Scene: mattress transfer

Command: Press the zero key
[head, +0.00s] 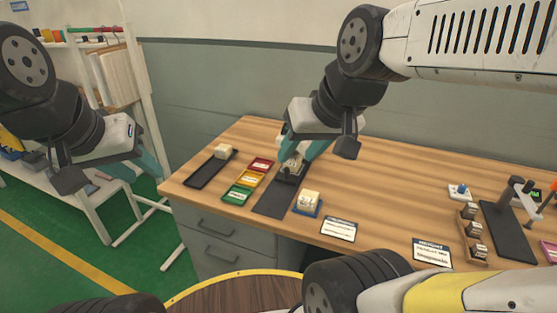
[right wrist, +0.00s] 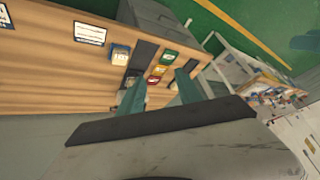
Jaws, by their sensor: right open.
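A small dark device (head: 290,172), probably the scale, stands at the back end of a black mat (head: 272,204) on the wooden table. A pale block appears to be on it, partly covered by my gripper. No key marked zero can be made out. My right gripper (head: 299,155) is open, its teal fingers pointing down just above the device; I cannot tell whether they touch it. In the right wrist view the two fingers (right wrist: 160,77) are apart with nothing held between them. My left gripper (head: 152,168) hangs off the table's left side; its finger gap is unclear.
Red (head: 261,165), yellow (head: 250,179) and green (head: 238,194) trays lie left of the mat. A black tray (head: 205,174) with a pale block is further left. A blue-based block (head: 307,203) stands right of the mat. Label cards (head: 339,229) lie near the front edge.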

